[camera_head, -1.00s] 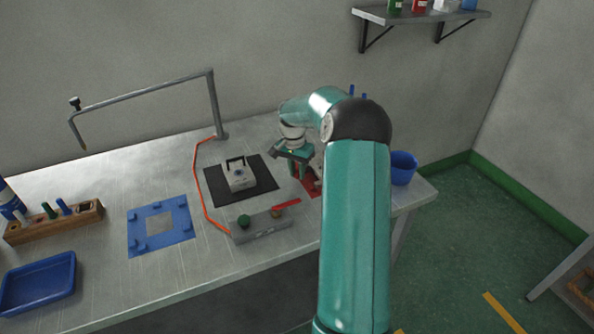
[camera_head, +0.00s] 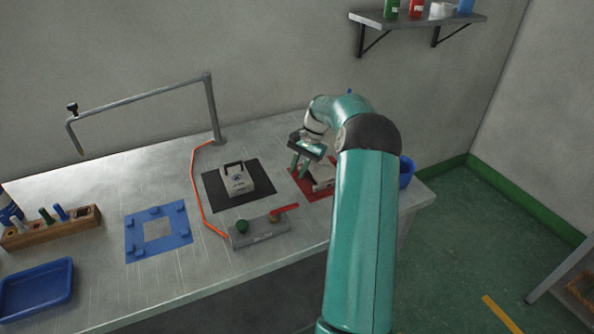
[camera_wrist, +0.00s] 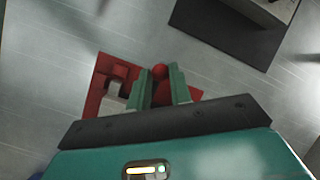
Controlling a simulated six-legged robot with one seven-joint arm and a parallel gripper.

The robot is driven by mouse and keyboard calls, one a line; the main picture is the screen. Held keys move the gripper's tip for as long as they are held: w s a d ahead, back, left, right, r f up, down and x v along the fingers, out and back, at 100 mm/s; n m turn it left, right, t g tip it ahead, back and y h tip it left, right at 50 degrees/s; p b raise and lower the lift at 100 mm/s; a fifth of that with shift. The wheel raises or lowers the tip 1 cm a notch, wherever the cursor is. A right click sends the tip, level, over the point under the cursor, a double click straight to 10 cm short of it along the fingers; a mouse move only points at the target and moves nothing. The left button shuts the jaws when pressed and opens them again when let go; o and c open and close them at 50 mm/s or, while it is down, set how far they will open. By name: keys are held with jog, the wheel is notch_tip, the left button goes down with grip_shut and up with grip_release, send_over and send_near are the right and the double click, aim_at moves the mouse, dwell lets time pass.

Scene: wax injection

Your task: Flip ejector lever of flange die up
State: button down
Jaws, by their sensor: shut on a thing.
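A pale die (camera_head: 322,174) lies on a red mat (camera_head: 301,184) at the right end of the bench, partly hidden by my arm. In the wrist view, a grey part of it shows (camera_wrist: 114,88) over the red mat (camera_wrist: 98,84). A round red knob (camera_wrist: 160,71), which looks like a lever end, sits between my fingertips. My gripper (camera_wrist: 162,80) is shut on this red knob. In the head view my gripper (camera_head: 300,168) points down at the die's left side. Which way the lever lies is hidden.
A pale block with a black handle (camera_head: 238,180) stands on a black mat (camera_head: 220,198) to the left. A control box with a green knob and red lever (camera_head: 260,232) lies in front. A blue bin (camera_head: 406,172) is behind my arm. A bent pipe (camera_head: 209,110) rises behind.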

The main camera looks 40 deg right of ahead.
jog(key=shift+d+r, duration=0.1)
dwell(0.4)
jog(key=c, duration=1.3)
grip_release()
jog(key=v, duration=1.3)
jog(key=shift+d+r, duration=0.25)
